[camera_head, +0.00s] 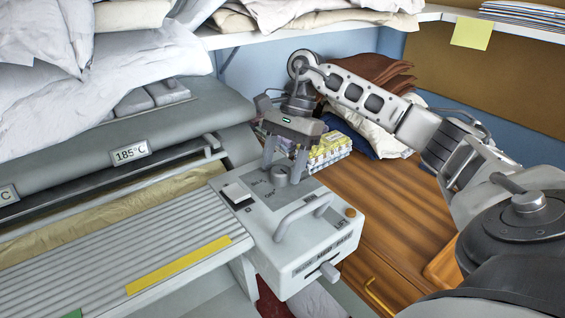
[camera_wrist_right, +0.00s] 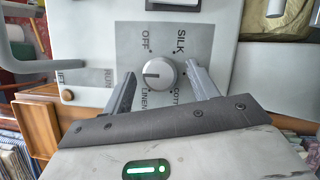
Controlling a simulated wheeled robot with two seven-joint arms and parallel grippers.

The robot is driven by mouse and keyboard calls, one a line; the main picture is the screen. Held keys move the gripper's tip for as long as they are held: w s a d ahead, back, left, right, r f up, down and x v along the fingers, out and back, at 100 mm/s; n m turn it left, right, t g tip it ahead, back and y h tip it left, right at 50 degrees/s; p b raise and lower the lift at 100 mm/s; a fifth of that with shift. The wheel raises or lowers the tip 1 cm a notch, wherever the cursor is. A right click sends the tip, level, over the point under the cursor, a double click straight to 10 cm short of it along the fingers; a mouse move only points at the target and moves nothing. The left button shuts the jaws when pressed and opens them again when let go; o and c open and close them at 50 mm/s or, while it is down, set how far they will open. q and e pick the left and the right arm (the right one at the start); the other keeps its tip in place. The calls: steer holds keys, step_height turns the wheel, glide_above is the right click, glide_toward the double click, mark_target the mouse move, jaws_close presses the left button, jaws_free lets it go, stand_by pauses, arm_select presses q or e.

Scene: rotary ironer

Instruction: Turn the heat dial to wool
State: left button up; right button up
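The heat dial (camera_head: 280,175) is a round grey knob on top of the ironer's white control box (camera_head: 300,258). In the right wrist view the dial (camera_wrist_right: 166,68) has a dark pointer line on its left half. Around it I read OFF, SILK, LINEN and a partly covered COTT…; I cannot make out a wool label, and my right finger hides part of the panel. My right gripper (camera_head: 283,162) points down over the dial. Its fingers stand open on either side of the knob, with visible gaps in the wrist view. My left gripper is not in view.
A grey bar handle (camera_head: 303,215), a white rocker switch (camera_head: 236,193) and an orange button (camera_head: 350,212) are close to the dial. A lever (camera_head: 329,271) sticks out in front. The roller with a 185 °C display (camera_head: 130,152) is left.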

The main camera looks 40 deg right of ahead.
steer(key=shift+r, duration=0.1)
steer(key=shift+d+r, duration=0.15)
steer(key=shift+r, duration=0.15)
steer(key=w+d+b, duration=0.1)
steer(key=d, duration=1.1)
steer(key=shift+w+r, duration=0.15)
steer(key=shift+w, duration=0.25)
